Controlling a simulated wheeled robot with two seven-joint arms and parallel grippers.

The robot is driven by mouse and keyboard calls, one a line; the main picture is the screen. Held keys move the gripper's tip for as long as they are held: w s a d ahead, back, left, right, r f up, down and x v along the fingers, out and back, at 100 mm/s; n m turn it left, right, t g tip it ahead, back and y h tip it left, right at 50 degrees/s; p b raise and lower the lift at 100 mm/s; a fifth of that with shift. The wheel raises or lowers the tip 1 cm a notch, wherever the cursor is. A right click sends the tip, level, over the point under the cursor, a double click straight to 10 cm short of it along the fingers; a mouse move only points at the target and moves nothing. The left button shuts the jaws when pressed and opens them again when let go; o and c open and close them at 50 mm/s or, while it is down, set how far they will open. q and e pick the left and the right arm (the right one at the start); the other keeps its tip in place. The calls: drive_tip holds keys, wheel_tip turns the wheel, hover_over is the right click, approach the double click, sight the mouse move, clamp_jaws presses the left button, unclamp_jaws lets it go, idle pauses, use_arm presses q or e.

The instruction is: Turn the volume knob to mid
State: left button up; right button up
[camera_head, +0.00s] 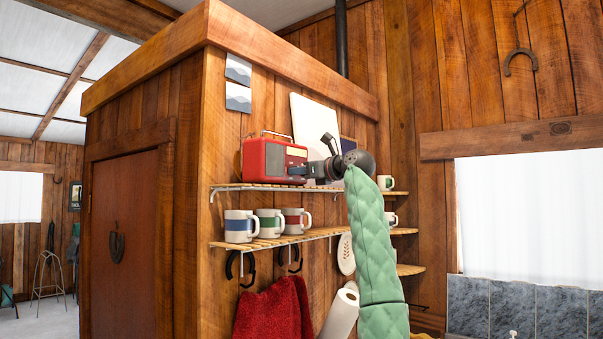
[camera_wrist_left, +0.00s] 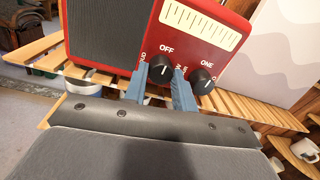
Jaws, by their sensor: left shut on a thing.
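The red radio (camera_head: 262,160) stands on the upper slatted shelf. In the left wrist view its front shows a grey speaker grille, a cream tuning scale and two black knobs. The left black knob (camera_wrist_left: 160,67), under the word OFF, is the one that looks like the volume knob. Its white pointer line points roughly up toward OFF. My left gripper (camera_head: 309,171) is at the radio's right end, its blue-grey fingers (camera_wrist_left: 158,78) shut on this knob from both sides. They partly hide the lettering beside it. My right gripper is out of view.
The second knob (camera_wrist_left: 202,82), its label partly reading ONE, is close beside my right-hand finger. The slatted shelf (camera_head: 225,187) runs under the radio. Several mugs (camera_head: 240,225) stand on the shelf below. A white board (camera_head: 312,130) leans behind.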

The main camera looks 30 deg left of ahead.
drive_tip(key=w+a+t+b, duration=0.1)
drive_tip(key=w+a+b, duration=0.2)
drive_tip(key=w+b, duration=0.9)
use_arm(q)
drive_tip(key=m+g, duration=0.1)
drive_tip(key=m, duration=1.6)
drive_tip(key=m+b, duration=0.1)
drive_tip(key=m, duration=1.6)
drive_tip(key=shift+w+g, duration=0.2)
drive_tip(key=shift+g, duration=0.2)
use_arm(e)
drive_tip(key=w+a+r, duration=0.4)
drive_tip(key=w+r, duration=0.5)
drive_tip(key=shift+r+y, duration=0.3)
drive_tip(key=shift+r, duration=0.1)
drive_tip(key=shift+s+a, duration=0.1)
